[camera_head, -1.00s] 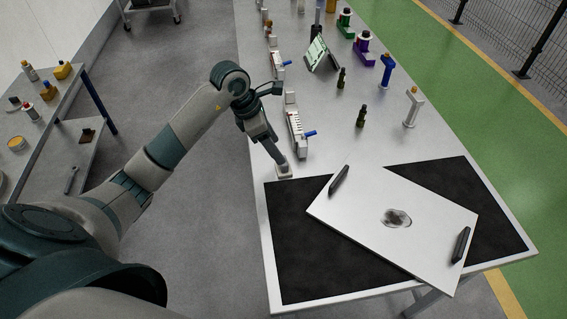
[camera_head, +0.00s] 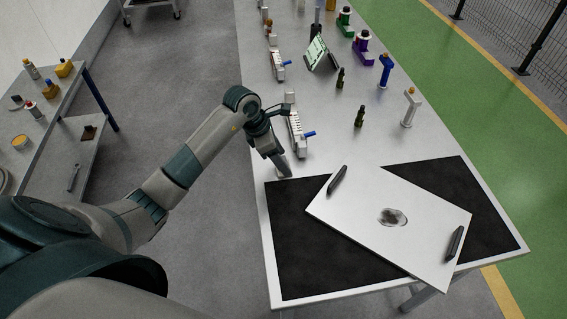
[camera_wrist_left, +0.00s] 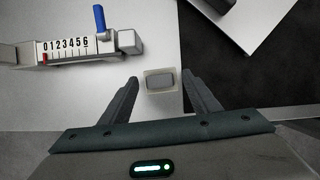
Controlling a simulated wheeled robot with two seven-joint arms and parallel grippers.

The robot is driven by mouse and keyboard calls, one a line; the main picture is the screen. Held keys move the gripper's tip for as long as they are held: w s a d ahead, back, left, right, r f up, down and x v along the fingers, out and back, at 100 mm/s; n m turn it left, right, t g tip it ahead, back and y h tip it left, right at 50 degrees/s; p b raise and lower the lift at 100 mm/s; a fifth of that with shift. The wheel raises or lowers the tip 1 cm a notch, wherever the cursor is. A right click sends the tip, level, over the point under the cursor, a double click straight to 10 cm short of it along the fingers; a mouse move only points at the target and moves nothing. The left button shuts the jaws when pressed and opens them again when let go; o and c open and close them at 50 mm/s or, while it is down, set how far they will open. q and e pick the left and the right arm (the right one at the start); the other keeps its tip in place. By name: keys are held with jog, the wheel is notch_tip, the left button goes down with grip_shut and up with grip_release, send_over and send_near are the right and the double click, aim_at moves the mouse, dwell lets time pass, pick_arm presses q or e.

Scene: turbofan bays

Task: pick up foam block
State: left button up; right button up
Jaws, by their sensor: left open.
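The foam block (camera_wrist_left: 160,80) is a small grey piece on a pale square base, lying on the white tabletop beside the black mat in the left wrist view. In the head view only a pale bit of it (camera_head: 282,174) shows, mostly hidden by my gripper. My left gripper (camera_wrist_left: 160,88) is open, with its two fingers pointing at the block, one to each side. The block appears between and just past the fingertips, and I cannot tell the remaining height. In the head view my left gripper (camera_head: 283,168) is low over the table's left edge. My right gripper is not in view.
A scaled gauge with a blue lever (camera_wrist_left: 70,48) lies close to the left of the fingers in the wrist view. A white board with two dark handles (camera_head: 385,225) lies across the black mat (camera_head: 320,255). Several bottles and tools stand farther back.

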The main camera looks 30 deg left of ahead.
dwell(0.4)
pick_arm(q)
jog(key=c, duration=1.1)
jog(key=shift+c, duration=0.3)
jog(key=shift+r+b, duration=0.5)
jog(key=shift+r, duration=0.05)
jog(key=r+b, duration=0.1)
jog(key=d+r+b, duration=0.1)
jog(key=r, duration=0.1)
jog(key=shift+r, duration=0.1)
jog(key=s+d+r+b, duration=0.3)
jog(key=d+r, duration=0.3)
jog(key=d, duration=0.4)
jog(key=shift+r, duration=0.35)
jog(key=shift+s+d, duration=0.1)
